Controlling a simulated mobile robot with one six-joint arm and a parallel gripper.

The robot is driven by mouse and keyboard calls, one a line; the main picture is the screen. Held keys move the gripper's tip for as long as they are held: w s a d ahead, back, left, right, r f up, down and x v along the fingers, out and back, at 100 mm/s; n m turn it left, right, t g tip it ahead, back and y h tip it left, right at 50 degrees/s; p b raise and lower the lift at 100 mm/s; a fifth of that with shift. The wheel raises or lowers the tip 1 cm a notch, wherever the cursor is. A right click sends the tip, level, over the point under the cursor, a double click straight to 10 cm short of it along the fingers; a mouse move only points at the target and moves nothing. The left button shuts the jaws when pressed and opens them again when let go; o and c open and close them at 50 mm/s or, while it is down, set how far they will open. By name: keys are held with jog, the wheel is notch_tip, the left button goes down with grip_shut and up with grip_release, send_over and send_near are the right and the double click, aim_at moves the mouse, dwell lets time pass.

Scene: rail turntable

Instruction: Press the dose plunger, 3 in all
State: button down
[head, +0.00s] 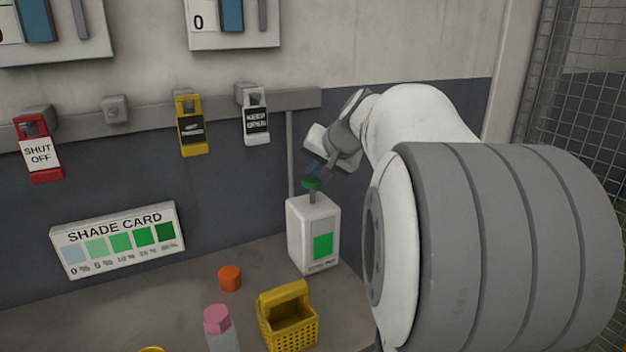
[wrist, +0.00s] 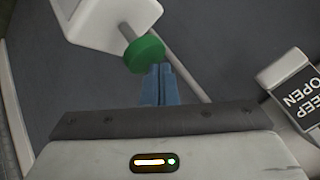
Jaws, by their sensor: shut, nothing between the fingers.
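The dose plunger (head: 312,183) is a green knob on a thin grey stem, on top of a white dispenser (head: 299,229) with a green window in its front. The dispenser stands on the counter near the wall. In the wrist view the green plunger (wrist: 144,54) stands out from the white dispenser (wrist: 92,18). My gripper (head: 316,170) is shut and empty, with its blue fingertips right by the knob in the head view. In the wrist view the closed fingertips (wrist: 157,84) are just beside the knob's edge. I cannot tell whether they touch it.
A yellow basket (head: 290,325), an orange cap (head: 230,278) and a pink-capped bottle (head: 217,320) stand on the counter before the dispenser. A shade card (head: 118,240) leans on the wall. Red, yellow and white tags (head: 255,118) hang from a rail above.

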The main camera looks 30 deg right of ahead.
aim_at(315, 181)
jog(key=shift+f+b, duration=1.2)
jog(key=shift+f, duration=0.1)
dwell(0.7)
jog(key=shift+r, duration=0.1)
dwell(0.3)
jog(key=shift+r+p, duration=1.15)
jog(key=shift+r, duration=0.5)
jog(key=shift+r+p, duration=1.85)
jog(key=shift+r, duration=0.75)
jog(key=shift+f, duration=0.1)
